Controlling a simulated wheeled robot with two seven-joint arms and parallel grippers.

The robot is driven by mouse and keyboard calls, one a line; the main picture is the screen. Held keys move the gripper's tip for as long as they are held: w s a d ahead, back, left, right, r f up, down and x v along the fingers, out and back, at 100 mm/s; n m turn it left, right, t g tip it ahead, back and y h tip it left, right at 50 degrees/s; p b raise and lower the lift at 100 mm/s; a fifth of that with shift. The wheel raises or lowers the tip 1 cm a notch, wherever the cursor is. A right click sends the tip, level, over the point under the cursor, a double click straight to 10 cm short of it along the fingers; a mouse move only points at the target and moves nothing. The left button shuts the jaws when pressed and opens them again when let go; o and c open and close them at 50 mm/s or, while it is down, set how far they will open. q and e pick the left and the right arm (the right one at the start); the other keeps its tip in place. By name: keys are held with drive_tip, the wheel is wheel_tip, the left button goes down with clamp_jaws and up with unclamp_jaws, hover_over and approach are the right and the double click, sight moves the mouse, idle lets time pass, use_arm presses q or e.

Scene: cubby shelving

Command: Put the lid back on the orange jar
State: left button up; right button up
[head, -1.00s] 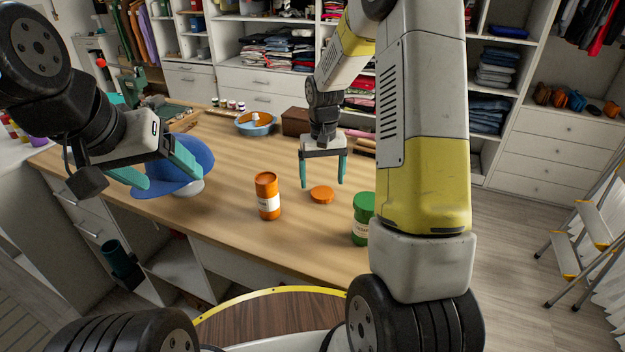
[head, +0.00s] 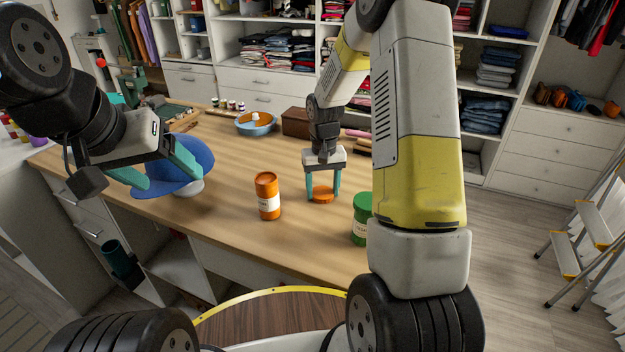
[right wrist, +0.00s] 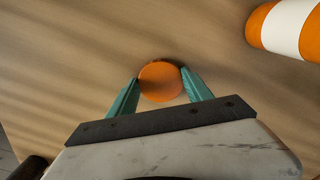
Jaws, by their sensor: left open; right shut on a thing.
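The orange jar (head: 267,196) with a white label stands upright on the table, its top open. In the right wrist view the jar (right wrist: 289,27) shows at the upper right. The orange lid (head: 321,196) is right of the jar, at table level; I cannot tell whether it still touches the wood. My right gripper (head: 323,197) points down and is shut on the lid, with one teal finger on each side. The lid (right wrist: 160,80) sits between the fingertips in the right wrist view. My left gripper (head: 170,176) is open, in front of a blue cap.
A green jar (head: 361,219) stands at the table's front edge, partly beside my right arm. The blue cap (head: 192,160) is on a stand at the left. A blue bowl (head: 256,124) and a brown box (head: 296,122) are further back. The wood between jar and lid is clear.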

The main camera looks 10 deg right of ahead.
sight(322, 195)
drive_tip(key=shift+r, duration=0.5)
drive_tip(key=r, duration=0.1)
drive_tip(key=s+r, duration=0.1)
drive_tip(key=shift+a+r, duration=0.25)
drive_tip(key=shift+r, duration=0.1)
drive_tip(key=s+a, duration=0.2)
drive_tip(key=s, duration=0.2)
drive_tip(key=s+a+r, duration=0.1)
drive_tip(key=s+a, duration=0.1)
drive_tip(key=s, duration=0.3)
drive_tip(key=s+a, duration=0.2)
drive_tip(key=s, duration=0.2)
drive_tip(key=shift+s+a+r, duration=0.15)
drive_tip(key=shift+s+a, duration=0.05)
drive_tip(key=shift+a, duration=0.1)
